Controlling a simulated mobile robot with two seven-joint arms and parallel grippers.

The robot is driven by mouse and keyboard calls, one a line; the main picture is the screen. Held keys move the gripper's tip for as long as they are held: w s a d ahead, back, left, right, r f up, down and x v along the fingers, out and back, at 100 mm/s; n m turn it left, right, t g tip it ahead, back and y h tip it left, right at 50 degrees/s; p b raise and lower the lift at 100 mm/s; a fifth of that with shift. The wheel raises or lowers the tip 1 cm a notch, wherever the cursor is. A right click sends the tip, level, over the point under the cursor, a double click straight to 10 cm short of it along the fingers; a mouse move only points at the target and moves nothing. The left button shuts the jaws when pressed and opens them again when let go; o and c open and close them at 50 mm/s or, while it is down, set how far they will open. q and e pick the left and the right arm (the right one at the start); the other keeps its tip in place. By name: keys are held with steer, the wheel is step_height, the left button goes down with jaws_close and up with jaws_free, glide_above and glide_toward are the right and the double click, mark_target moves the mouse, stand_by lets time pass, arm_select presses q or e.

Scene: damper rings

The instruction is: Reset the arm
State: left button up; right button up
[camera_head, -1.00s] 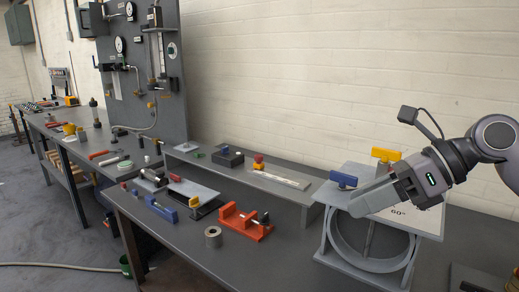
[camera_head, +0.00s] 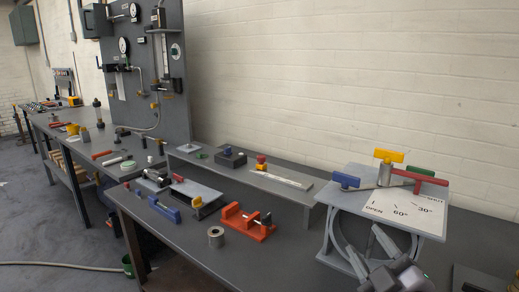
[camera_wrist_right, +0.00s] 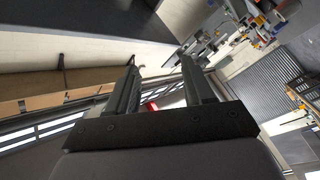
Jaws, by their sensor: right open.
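The damper stand (camera_head: 400,215) is at the right of the head view, a grey ring under a plate marked OPEN, 60°, 30° and SHUT. A yellow handle (camera_head: 390,155) stands at the top middle of the plate. A blue block (camera_head: 344,181) is at the plate's left end, with a grey bar running towards the yellow handle. A red bar (camera_head: 415,179) and a green block (camera_head: 422,172) lie at the right. My right gripper (camera_head: 362,240) is low in front of the ring, open and empty, also seen in the right wrist view (camera_wrist_right: 160,68). My left gripper is out of view.
On the bench left of the stand are a red fixture (camera_head: 246,222), a metal cylinder (camera_head: 216,237) and a blue clamp (camera_head: 164,209). A raised grey shelf (camera_head: 310,193) runs along the wall. A gauge panel (camera_head: 150,70) stands farther back.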

steer(key=s+d+f+m+g+h, duration=0.2)
steer(key=s+f+m+g, duration=0.15)
steer(key=f, duration=0.35)
steer(key=s+d+f+m+g+h, duration=0.1)
steer(key=s+d+f+m+g, duration=0.15)
steer(key=s+f+g, duration=0.35)
steer(key=s+f+m+g, duration=0.25)
steer(key=s+f, duration=0.25)
steer(key=s, duration=0.3)
steer(key=s+f+m+g, duration=0.1)
steer(key=s+f+g, duration=0.3)
steer(key=s+f, duration=0.3)
steer(key=w+a+f+t+y, duration=0.2)
steer(key=w+a+f+t, duration=0.1)
steer(key=w+f+t, duration=0.2)
steer(key=shift+w+a+f+n+t, duration=0.25)
steer(key=shift+f+n+t, duration=0.1)
steer(key=shift+f+t, duration=1)
steer(key=shift+f, duration=0.1)
